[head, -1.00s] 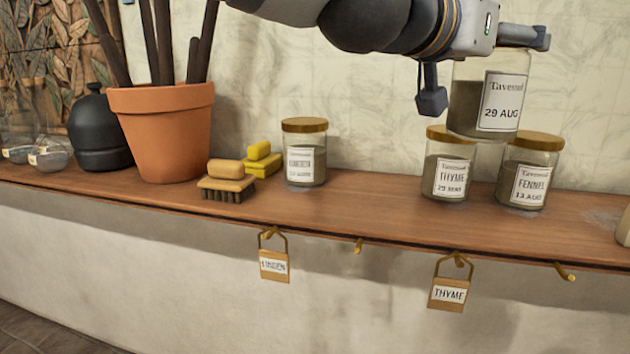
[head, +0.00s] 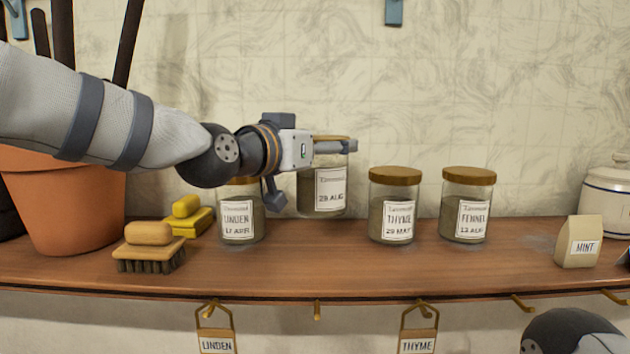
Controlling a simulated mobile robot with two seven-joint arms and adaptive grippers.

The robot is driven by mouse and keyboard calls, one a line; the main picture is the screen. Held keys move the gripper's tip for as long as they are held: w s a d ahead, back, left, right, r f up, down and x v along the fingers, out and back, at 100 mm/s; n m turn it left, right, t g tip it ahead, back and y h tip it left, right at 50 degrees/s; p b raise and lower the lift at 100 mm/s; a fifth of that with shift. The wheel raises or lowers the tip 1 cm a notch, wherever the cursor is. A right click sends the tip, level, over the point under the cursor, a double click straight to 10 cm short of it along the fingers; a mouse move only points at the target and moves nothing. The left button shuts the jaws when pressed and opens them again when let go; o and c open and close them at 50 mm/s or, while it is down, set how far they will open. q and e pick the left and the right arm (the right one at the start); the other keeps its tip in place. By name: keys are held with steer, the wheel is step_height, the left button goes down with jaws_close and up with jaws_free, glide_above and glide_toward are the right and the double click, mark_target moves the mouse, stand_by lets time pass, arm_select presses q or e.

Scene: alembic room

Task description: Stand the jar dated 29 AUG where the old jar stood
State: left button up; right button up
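The jar dated 29 AUG (head: 311,192) is glass, with grey-green contents and a white label. My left gripper (head: 333,147) is shut on it near its lid and holds it upright. Its base appears slightly above the shelf (head: 330,262), in the gap between the LINDEN jar dated 17 APR (head: 238,227) and the THYME jar dated 29 MAY (head: 396,178). My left wrist partly hides the LINDEN jar's lid. The FENNEL jar (head: 468,178) stands right of THYME. A pale patch (head: 541,242) lies on the shelf right of FENNEL. My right gripper is not in view.
A brush (head: 150,258), yellow sponges (head: 190,217) and a terracotta pot (head: 65,215) stand at left. A MINT packet (head: 578,243) and a white crock (head: 606,200) stand at right. LINDEN (head: 215,343) and THYME (head: 417,343) tags hang from hooks below.

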mark_target(317, 177)
arm_select(q)
steer(key=shift+w+a+f, duration=0.25)
steer(key=shift+w+f, duration=0.5)
steer(key=shift+f, duration=0.2)
steer(key=shift+w+a+f, duration=0.1)
steer(key=shift+f, duration=0.75)
steer(key=shift+w+a+f, duration=0.1)
steer(key=shift+f, duration=0.75)
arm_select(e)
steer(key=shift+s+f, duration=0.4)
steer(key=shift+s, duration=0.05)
arm_select(q)
steer(key=shift+f, duration=0.2)
steer(key=o, duration=1.6)
steer(key=shift+o, duration=0.2)
